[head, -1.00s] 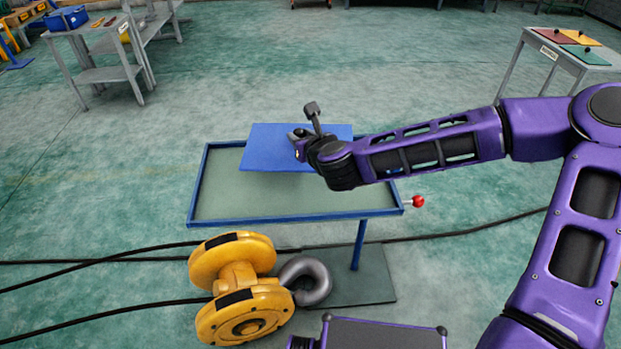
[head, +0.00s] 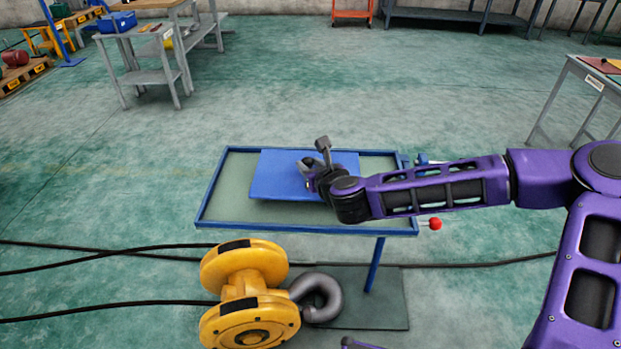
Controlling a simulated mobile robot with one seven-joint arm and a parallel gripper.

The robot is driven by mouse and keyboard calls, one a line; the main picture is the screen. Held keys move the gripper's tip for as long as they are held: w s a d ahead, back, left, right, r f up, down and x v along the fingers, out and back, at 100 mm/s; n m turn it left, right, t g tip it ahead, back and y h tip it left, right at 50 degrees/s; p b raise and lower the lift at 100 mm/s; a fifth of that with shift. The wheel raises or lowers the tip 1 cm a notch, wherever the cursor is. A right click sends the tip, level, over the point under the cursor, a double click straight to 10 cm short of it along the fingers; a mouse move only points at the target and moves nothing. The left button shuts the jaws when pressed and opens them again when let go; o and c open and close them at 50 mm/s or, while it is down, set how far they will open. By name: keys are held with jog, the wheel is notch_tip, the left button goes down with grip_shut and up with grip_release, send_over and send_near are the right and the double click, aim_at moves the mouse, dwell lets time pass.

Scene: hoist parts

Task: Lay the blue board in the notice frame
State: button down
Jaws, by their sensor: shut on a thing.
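The blue board (head: 275,177) is a flat rectangle over the notice frame (head: 225,210), a shallow tray with a blue rim and a grey-green floor on a blue post. The board lies within the frame's outline in the picture, toward the back and right of centre. Bare floor of the frame shows to its left and front. I cannot tell whether the board touches the floor or hovers just above it. The grip point itself is partly hidden by the wrist.
A red ball knob (head: 435,224) sticks out at the frame's right side. A yellow hoist block (head: 245,290) with a grey hook (head: 320,297) stands in front of the frame. Black cables cross the floor. A grey table (head: 590,75) with coloured boards stands at the right.

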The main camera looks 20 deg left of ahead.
jog(key=shift+f+b, duration=0.35)
jog(key=shift+f, duration=1.3)
jog(key=shift+f, duration=0.25)
jog(key=c, duration=0.5)
grip_release()
jog(key=shift+r, duration=0.2)
jog(key=shift+s+d+r, duration=0.1)
jog(key=shift+s+d, duration=0.05)
jog(key=p+v, duration=0.1)
jog(key=v, duration=1)
jog(key=shift+s+d+r+p, duration=0.15)
jog(key=shift+s+d+p, duration=0.05)
jog(key=shift+s+p, duration=0.1)
